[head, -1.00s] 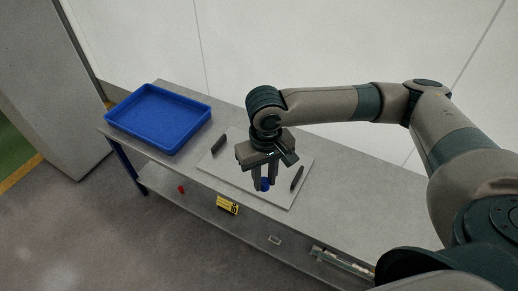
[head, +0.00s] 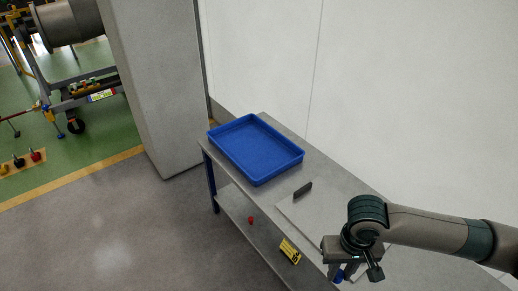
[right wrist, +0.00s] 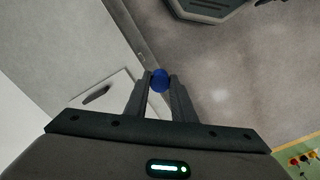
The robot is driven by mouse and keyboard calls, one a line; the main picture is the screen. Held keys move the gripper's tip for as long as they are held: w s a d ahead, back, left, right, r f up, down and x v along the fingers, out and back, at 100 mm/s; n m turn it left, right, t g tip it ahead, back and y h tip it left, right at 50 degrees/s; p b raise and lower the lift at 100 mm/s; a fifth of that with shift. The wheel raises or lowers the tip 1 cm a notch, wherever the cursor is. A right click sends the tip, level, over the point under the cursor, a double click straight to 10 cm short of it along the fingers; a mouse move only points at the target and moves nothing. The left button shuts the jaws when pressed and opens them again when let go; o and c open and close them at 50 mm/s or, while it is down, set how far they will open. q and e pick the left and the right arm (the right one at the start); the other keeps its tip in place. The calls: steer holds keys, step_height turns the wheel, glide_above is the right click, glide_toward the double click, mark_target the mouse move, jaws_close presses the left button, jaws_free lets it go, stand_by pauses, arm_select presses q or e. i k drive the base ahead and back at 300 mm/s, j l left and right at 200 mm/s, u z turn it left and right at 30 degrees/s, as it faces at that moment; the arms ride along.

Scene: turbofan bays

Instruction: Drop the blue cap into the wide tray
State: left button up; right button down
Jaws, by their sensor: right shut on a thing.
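The blue cap (head: 338,276) is held between the fingers of my right gripper (head: 337,274), low in the head view. In the right wrist view the cap (right wrist: 160,80) sits between the two fingertips of the gripper (right wrist: 160,84). The wide tray (head: 252,151) is blue, shallow and rectangular. It looks empty and stands on the far end of the bench, up and left of the gripper in the head view. The gripper is apart from the tray. My left gripper is not in view.
A pale board (head: 303,213) with a dark bar (head: 303,189) lies on the grey bench between tray and gripper. A red item (head: 251,219) and a yellow label (head: 290,251) show at the lower shelf. A wall runs behind the bench; a pillar (head: 155,80) stands left.

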mark_target(257, 150)
steer(key=i+j+z, duration=0.2)
steer(key=i+j, duration=0.35)
steer(key=i, duration=0.15)
steer(key=i+j+z, duration=0.2)
steer(key=i+j, duration=0.5)
steer(key=i+j+z, duration=0.25)
steer(key=i+j, duration=0.35)
steer(key=j, duration=0.15)
